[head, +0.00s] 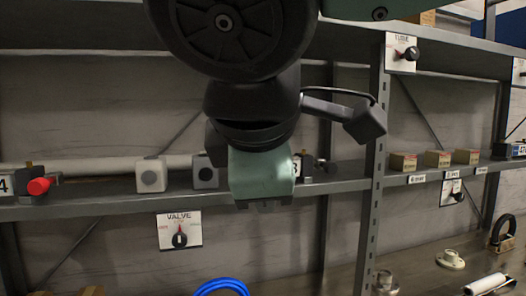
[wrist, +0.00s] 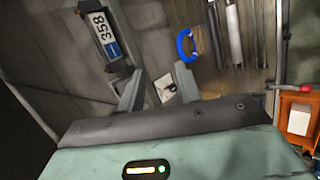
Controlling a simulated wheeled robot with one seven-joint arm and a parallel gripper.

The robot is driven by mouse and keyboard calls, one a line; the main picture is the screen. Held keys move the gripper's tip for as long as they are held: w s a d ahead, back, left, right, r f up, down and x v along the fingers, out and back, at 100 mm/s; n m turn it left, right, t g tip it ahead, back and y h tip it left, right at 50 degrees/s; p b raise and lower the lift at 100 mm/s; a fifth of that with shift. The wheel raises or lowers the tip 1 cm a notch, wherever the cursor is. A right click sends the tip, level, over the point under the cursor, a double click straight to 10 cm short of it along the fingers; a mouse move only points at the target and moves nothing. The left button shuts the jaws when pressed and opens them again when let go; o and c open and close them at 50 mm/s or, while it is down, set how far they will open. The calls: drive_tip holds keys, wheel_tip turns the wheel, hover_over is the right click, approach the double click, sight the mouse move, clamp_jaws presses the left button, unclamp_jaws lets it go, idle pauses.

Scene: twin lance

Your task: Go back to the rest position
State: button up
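My gripper (head: 262,203) hangs in front of the shelf rack in the head view, at the middle shelf's height. Its green hand covers part of that shelf, and its fingers barely show there. In the wrist view my gripper (wrist: 158,73) has its two grey fingers apart, with nothing held between them. A small white panel (wrist: 166,88) shows beyond the gap between the fingers. My arm's dark links fill the top centre of the head view.
The middle shelf (head: 110,205) carries a red-tipped part (head: 39,186), grey button boxes (head: 151,175) and small cartons (head: 437,159). A VALVE panel (head: 179,231) hangs below it. A blue ring (head: 222,286) lies lower; an orange unit (wrist: 297,122) stands right in the wrist view.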

drive_tip(key=s+d+f+m+g, duration=0.3)
drive_tip(key=s+d+f, duration=0.1)
drive_tip(key=f, duration=0.4)
drive_tip(key=s+d+f+m+g, duration=0.3)
drive_tip(key=d+f+m, duration=0.1)
drive_tip(key=f, duration=0.5)
drive_tip(key=s+d+f+m+g+y, duration=0.1)
drive_tip(key=s+d+f+m+g, duration=0.2)
drive_tip(key=d+f, duration=0.3)
wheel_tip(320, 180, down, 3)
drive_tip(key=shift+s+f+m, duration=0.1)
drive_tip(key=shift+s+m, duration=0.3)
drive_tip(key=shift+s, duration=0.4)
drive_tip(key=shift+d, duration=0.1)
